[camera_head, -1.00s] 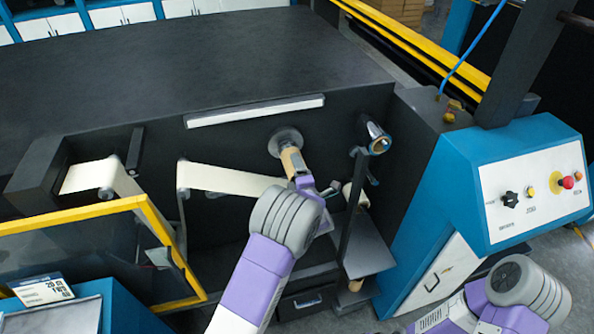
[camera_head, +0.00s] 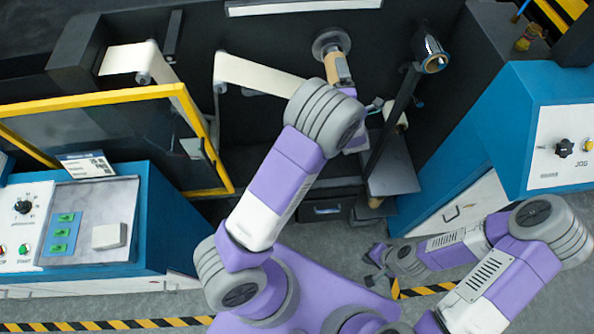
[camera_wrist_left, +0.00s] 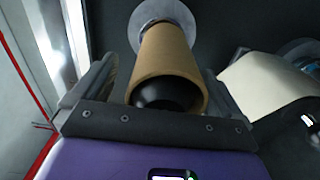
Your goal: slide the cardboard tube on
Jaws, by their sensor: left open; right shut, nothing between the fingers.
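The tan cardboard tube (camera_head: 331,66) sits around the dark shaft on the machine's front, just below a round grey flange (camera_head: 325,40). In the left wrist view the tube (camera_wrist_left: 168,58) reaches up to the flange (camera_wrist_left: 162,14), and the shaft's dark end (camera_wrist_left: 166,96) shows inside its near mouth. My left gripper (camera_head: 343,80) is open, with one finger on each side of the tube; whether either touches it cannot be told. My right gripper (camera_head: 376,258) is shut and empty, low over the floor, away from the tube.
A cream web (camera_head: 255,75) runs left of the tube. A shiny roller end (camera_head: 431,55) and a dark upright plate (camera_head: 393,122) stand to the right. A yellow-framed clear guard (camera_head: 110,140) and blue control cabinets flank the space. Floor is open below.

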